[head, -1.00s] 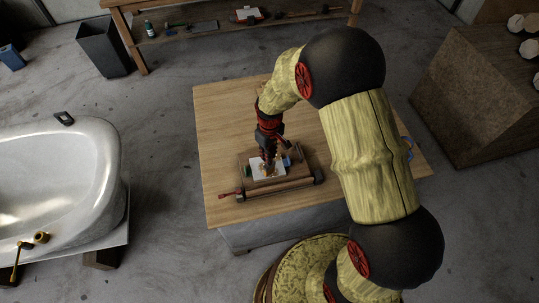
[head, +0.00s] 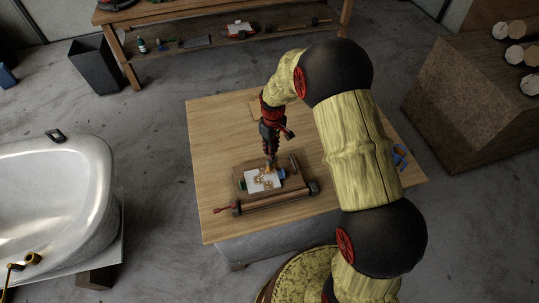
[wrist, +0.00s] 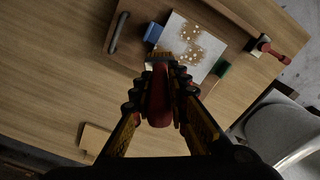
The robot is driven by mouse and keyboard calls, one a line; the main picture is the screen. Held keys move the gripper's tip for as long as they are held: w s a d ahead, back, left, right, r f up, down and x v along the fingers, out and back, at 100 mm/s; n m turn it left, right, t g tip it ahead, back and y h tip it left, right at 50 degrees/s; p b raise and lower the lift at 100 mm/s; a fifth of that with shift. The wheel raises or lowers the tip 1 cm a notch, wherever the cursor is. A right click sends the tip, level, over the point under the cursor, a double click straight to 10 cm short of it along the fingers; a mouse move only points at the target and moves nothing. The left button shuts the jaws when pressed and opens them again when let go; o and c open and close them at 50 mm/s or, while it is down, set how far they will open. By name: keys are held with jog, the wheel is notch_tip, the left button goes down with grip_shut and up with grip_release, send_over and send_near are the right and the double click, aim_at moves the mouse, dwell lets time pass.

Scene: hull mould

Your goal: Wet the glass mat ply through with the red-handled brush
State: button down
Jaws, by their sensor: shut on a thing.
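My gripper (wrist: 160,95) is shut on the red-handled brush (wrist: 160,85), seen in the wrist view with its brown bristles pointing at the ply. The glass mat ply (wrist: 206,64) is a white sheet with amber-brown patches and pale dots in them; white parts remain visible at its edges. In the head view the ply (head: 251,187) lies on a wooden board, and my gripper (head: 270,150) is above its far right edge. The bristles are at this edge; whether they touch the sheet I cannot tell. The brush partly hides the sheet.
A blue block (wrist: 153,33) and a green block (wrist: 222,68) sit at opposite edges of the ply. The wooden board (wrist: 122,55) has a dark bar handle and a red-handled part (wrist: 268,47). The wooden tabletop (head: 220,130) around it is mostly clear. A thin wooden piece (wrist: 94,139) lies apart.

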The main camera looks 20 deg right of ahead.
jog(key=shift+w+d, duration=0.15)
jog(key=shift+w, duration=0.05)
jog(key=shift+f+b, duration=0.4)
jog(key=shift+f, duration=0.35)
dwell(0.6)
